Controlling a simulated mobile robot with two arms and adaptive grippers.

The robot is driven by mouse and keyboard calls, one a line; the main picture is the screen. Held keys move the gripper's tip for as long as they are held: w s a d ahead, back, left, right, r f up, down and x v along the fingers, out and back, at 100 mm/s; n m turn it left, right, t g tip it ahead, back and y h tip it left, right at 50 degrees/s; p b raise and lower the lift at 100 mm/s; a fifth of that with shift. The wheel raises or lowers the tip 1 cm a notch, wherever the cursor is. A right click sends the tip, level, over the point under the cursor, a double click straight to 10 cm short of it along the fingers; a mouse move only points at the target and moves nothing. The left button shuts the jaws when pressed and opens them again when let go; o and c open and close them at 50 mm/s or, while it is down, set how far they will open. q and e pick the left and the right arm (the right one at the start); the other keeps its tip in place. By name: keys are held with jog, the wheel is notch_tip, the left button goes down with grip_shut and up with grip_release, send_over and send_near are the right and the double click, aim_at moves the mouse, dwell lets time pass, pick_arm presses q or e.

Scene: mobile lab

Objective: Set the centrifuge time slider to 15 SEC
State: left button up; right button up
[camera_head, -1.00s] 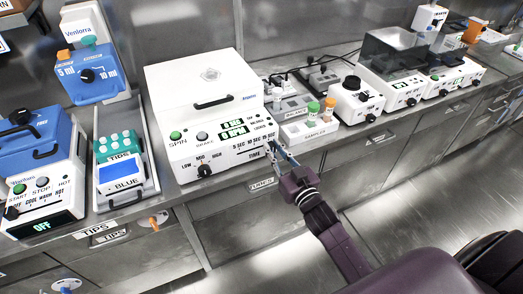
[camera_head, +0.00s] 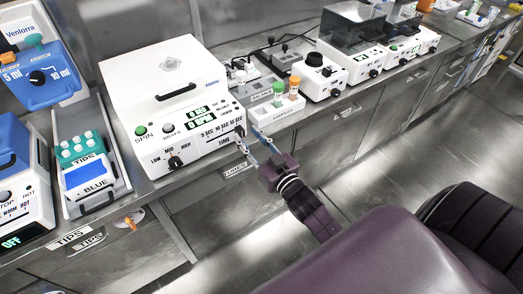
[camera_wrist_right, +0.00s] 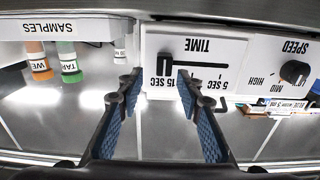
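The white centrifuge (camera_head: 160,65) stands on the bench with its lid closed. Its TIME slider track (camera_wrist_right: 205,67) shows upside down in the right wrist view, with 15 SEC at the left end and 5 SEC at the right. The dark slider knob (camera_wrist_right: 162,66) sits at the 15 SEC end. It also shows at the panel's right side in the head view (camera_head: 238,131). My right gripper (camera_head: 249,138) is open at the panel's lower right, and its fingers (camera_wrist_right: 159,82) stand apart on either side of the knob. My left gripper is out of view.
A white samples rack (camera_head: 276,113) with a green-capped and an orange-capped tube stands right of the centrifuge, near my gripper. A tips box (camera_head: 85,150) and blue device stand left. The floor in front is clear.

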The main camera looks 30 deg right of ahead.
jog(key=s, duration=0.9)
jog(key=shift+s+d, duration=0.15)
